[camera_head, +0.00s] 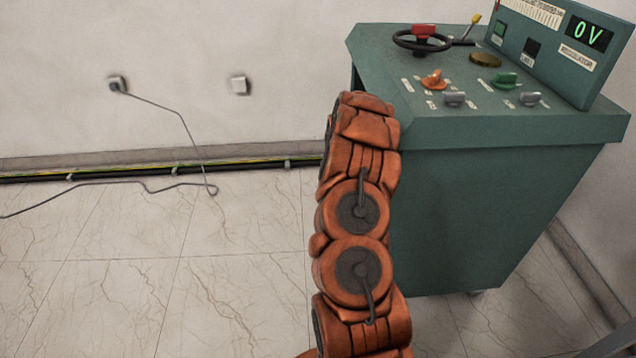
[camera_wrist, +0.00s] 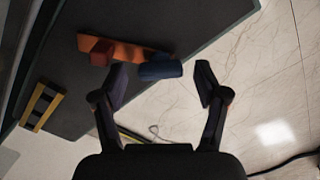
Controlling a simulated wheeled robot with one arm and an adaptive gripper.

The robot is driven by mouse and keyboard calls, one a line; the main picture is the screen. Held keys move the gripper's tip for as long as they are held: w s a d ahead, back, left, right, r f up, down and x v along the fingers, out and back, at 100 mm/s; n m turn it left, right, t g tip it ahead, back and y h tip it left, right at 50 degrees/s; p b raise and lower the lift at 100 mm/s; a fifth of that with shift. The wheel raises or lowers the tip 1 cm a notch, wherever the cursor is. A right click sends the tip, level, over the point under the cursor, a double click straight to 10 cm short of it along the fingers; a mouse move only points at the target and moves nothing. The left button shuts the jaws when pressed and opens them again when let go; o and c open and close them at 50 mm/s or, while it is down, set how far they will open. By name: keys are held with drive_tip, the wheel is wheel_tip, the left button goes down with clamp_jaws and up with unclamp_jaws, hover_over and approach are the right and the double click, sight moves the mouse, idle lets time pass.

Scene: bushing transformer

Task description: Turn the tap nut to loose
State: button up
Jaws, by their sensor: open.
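My gripper (camera_wrist: 162,84) is open in the wrist view, with its two dark fingers spread apart and nothing held. A short dark blue cylinder (camera_wrist: 160,71) lies near the fingertips, at the edge of a dark panel (camera_wrist: 75,100). An orange plate (camera_wrist: 128,52) with a red block (camera_wrist: 102,53) sits beside it. I cannot tell for sure which part is the tap nut. In the head view, the green console (camera_head: 460,165) carries an orange knob (camera_head: 433,80) and a green knob (camera_head: 503,80). The gripper is not visible there; my orange arm stands in front.
A black handwheel (camera_head: 408,40) and a yellow-tipped lever (camera_head: 475,20) are on the console. A display (camera_head: 587,34) reads 0V. A cable (camera_head: 185,125) runs down the wall to the floor. A yellow-and-black piece (camera_wrist: 40,106) is at the panel's left. Tiled floor is open at left.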

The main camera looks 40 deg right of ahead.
drive_tip(key=m+p, duration=0.1)
drive_tip(key=m, duration=0.9)
drive_tip(key=shift+m+p, duration=0.3)
drive_tip(key=shift+m, duration=0.1)
drive_tip(key=m, duration=0.3)
drive_tip(key=shift+m, duration=0.3)
drive_tip(key=m, duration=0.3)
drive_tip(key=shift+m, duration=0.3)
drive_tip(key=m, duration=0.3)
drive_tip(key=shift+m+p, duration=0.35)
drive_tip(key=shift+m, duration=0.05)
drive_tip(key=m+p, duration=0.1)
drive_tip(key=m, duration=0.5)
drive_tip(key=shift+s, duration=0.1)
wheel_tip(320, 180, up, 8)
drive_tip(key=shift+r, duration=0.15)
drive_tip(key=s+a+r+n+p, duration=0.2)
drive_tip(key=a+r+n, duration=0.2)
drive_tip(key=a+r, duration=0.4)
drive_tip(key=s+a+r+n+p, duration=0.1)
drive_tip(key=a+r+n+p, duration=0.2)
drive_tip(key=a+r, duration=0.4)
wheel_tip(320, 180, up, 5)
drive_tip(key=shift+s+a+n+g+p, duration=0.3)
drive_tip(key=shift+s+a+n+g, duration=0.1)
drive_tip(key=shift+n, duration=0.1)
